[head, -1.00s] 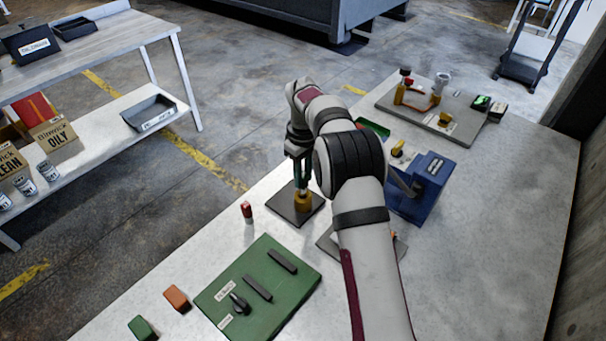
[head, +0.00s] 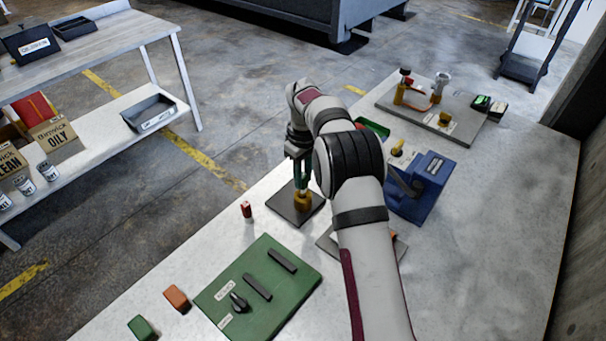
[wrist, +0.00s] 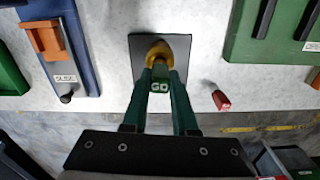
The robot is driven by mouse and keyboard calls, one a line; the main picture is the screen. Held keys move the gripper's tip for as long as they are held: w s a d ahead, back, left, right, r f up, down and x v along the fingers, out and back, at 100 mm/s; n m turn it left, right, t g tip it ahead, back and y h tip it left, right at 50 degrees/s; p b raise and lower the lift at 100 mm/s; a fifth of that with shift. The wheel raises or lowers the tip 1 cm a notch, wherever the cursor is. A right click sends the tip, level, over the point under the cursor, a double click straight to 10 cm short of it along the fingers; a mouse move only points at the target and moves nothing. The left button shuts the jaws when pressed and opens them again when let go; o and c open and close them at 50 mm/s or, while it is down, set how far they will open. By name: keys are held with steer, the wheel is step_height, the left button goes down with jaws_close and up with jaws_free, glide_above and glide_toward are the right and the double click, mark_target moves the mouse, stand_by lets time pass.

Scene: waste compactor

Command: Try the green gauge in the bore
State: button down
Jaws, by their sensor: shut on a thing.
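My gripper (head: 301,180) is shut on the green gauge (wrist: 160,87), which carries the word GO in the wrist view. The gauge points down at the brass-coloured bush (head: 303,201) on a dark square plate (head: 285,206); the bush also shows in the wrist view (wrist: 159,52). The gauge's lower end meets the top of the bush, and I cannot tell how far it is inside the bore. A small red piece (head: 246,210) stands on the table just left of the plate; it also shows in the wrist view (wrist: 221,100).
A green board (head: 258,310) with dark bars lies in front. A blue device (head: 428,190) stands to the right, and a grey board (head: 420,112) with fittings lies at the back. Orange (head: 177,298) and green (head: 142,327) blocks lie at the front left. The table's right side is clear.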

steer(key=shift+f, duration=1.7)
stand_by(1.1)
steer(key=shift+r, duration=0.1)
stand_by(0.4)
steer(key=shift+r, duration=3.95)
